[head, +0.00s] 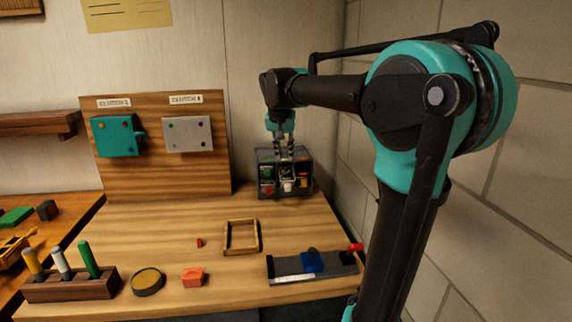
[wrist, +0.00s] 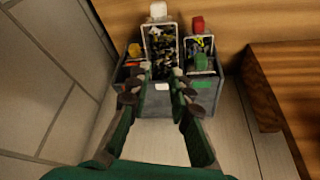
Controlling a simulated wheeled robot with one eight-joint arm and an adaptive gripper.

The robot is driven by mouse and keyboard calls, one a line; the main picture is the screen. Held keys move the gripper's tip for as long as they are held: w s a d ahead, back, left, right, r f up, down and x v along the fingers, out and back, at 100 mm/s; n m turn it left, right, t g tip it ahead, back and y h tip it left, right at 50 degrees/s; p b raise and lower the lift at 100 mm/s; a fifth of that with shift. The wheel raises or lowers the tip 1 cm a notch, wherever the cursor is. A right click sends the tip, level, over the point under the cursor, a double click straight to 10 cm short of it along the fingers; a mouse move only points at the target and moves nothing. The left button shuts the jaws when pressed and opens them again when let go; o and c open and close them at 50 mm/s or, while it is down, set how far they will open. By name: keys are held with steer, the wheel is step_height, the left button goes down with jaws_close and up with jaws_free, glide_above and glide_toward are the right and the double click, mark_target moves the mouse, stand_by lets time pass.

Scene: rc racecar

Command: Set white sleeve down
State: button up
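My gripper (head: 284,156) points down at the grey compartment organizer (head: 294,192) at the back of the bench, just above or at its top. In the wrist view my gripper (wrist: 162,76) has its two fingers apart, in front of the organizer (wrist: 205,98), with nothing clearly held between them. I cannot make out a white sleeve for certain. A small white piece (wrist: 158,10) stands at the top of a bin in the wrist view, and a white patch (wrist: 162,87) shows on the organizer's front. Whether the fingertips touch the organizer is unclear.
A wooden tray frame (head: 241,237), a red block (head: 193,277), a round tin (head: 148,281) and a grey fixture with a blue block (head: 312,262) lie on the bench. A tool rack (head: 70,290) stands at front left. An upright wooden board (head: 155,178) and the right wall bound the organizer.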

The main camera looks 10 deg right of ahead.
steer(key=shift+v, duration=1.55)
steer(key=shift+o, duration=0.4)
